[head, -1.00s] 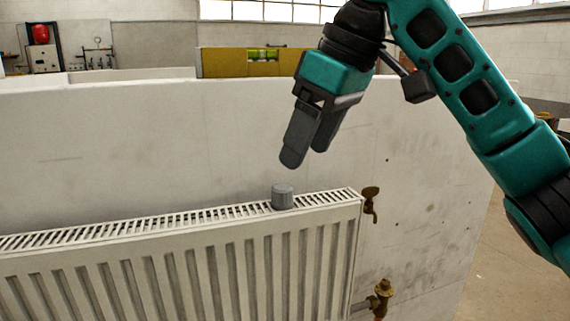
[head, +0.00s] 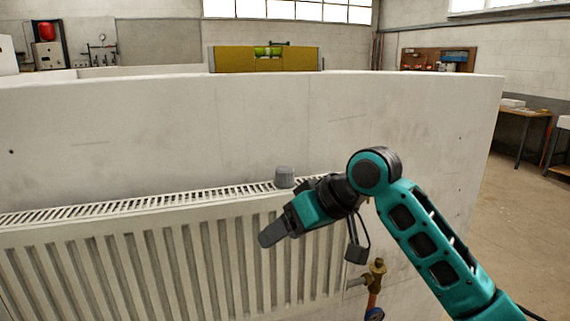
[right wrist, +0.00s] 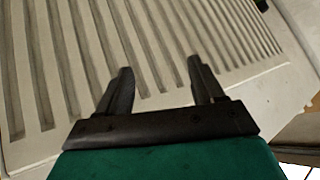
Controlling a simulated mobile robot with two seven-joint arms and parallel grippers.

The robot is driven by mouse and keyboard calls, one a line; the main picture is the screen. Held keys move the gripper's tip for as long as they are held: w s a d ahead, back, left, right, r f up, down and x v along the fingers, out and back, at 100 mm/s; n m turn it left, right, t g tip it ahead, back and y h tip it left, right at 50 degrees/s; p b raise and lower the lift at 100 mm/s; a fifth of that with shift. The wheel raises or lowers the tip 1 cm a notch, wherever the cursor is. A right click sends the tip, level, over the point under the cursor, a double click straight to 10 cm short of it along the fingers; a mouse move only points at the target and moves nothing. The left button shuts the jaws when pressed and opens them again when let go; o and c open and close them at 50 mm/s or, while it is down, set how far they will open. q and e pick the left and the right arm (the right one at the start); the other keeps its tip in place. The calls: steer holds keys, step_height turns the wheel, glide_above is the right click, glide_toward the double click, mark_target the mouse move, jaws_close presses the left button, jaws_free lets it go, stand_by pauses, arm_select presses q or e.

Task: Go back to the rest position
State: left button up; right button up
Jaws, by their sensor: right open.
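My right gripper (head: 270,236) is in front of the upper right part of the white radiator (head: 130,265), pointing left and down. In the right wrist view my right gripper (right wrist: 160,75) has its two dark fingers spread apart with nothing between them. The radiator's ribbed front (right wrist: 90,50) fills most of that view behind the fingers. My left gripper is not in view.
A brass valve (head: 377,268) on a copper pipe is at the radiator's lower right, close to my right forearm. A pale wall (head: 190,130) stands behind the radiator. A yellow spirit level (head: 235,59) rests on the wall's top. Open floor (head: 500,240) lies to the right.

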steer(key=s+d+f+m+t+h, duration=0.1)
steer(key=s+d+f+m+t, duration=0.15)
steer(key=f, duration=0.85)
steer(key=s+d+f+m+t, duration=0.2)
steer(key=d+f+m, duration=0.15)
steer(key=f, duration=0.75)
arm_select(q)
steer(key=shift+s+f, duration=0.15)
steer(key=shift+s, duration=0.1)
arm_select(e)
steer(key=s+d+f+t+h, duration=0.1)
steer(key=s+d+f+h, duration=0.1)
steer(key=s+d+f, duration=0.3)
steer(key=s+d+f+t+h, duration=0.1)
steer(key=s+d+f, duration=0.5)
steer(key=s, duration=0.7)
steer(key=shift+d+h, duration=0.25)
steer(key=shift+h, duration=0.65)
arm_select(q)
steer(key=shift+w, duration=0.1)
arm_select(e)
steer(key=shift+f, duration=0.1)
steer(key=shift+c, duration=0.3)
